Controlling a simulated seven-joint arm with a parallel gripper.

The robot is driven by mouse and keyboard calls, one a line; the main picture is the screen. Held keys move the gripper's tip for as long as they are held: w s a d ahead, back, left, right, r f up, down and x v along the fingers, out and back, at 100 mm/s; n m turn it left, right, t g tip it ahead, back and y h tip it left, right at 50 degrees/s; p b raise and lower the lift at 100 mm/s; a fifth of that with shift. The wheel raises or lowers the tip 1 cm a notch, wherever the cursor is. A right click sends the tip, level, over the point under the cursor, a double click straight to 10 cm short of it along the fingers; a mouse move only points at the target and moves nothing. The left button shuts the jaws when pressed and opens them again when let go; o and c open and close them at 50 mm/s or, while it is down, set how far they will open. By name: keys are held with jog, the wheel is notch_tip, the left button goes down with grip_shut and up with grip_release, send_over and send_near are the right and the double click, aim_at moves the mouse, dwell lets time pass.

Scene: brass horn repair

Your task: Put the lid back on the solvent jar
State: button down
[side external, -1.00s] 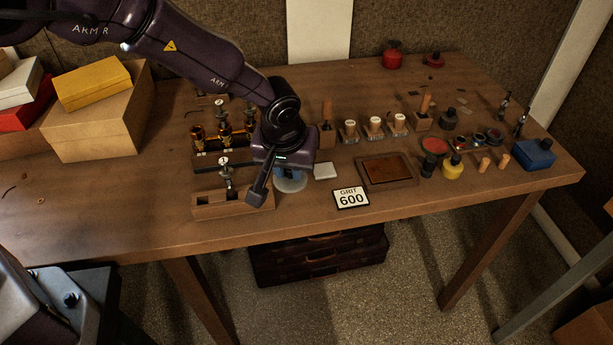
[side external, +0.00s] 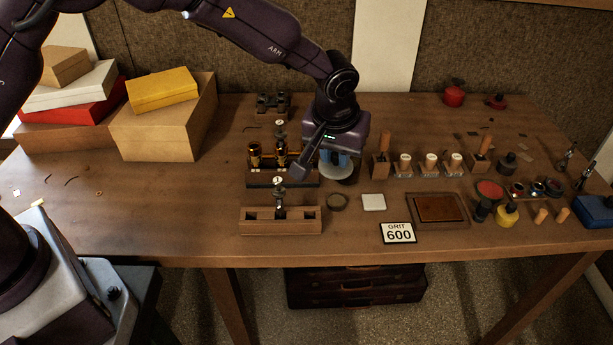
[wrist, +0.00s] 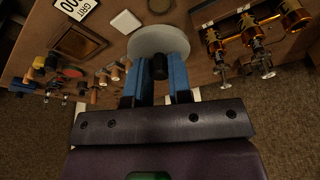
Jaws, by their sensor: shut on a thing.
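My gripper (wrist: 160,80) is shut on the black knob (wrist: 160,67) of a pale round lid (wrist: 158,42), with a blue finger on each side. No clear solvent jar body shows.
Brass valves in a rack (side external: 268,160) stand left of my gripper. A wooden block (side external: 280,222) is in front of them. A white square (side external: 374,202), a GRIT 600 card (side external: 398,233) and a brown tray (side external: 465,222) lie to the right. Corks in holders (side external: 430,163) stand right of the lid.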

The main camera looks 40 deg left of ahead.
jog(key=w+a+r, duration=0.1)
jog(key=w+a, duration=0.4)
jog(key=w, duration=0.6)
notch_tip(320, 180, down, 6)
jog(key=shift+a+f, duration=0.1)
jog(key=shift+f, duration=0.05)
dwell(2.3)
jog(key=shift+c, duration=2.4)
grip_release()
notch_tip(320, 180, up, 7)
grip_shut()
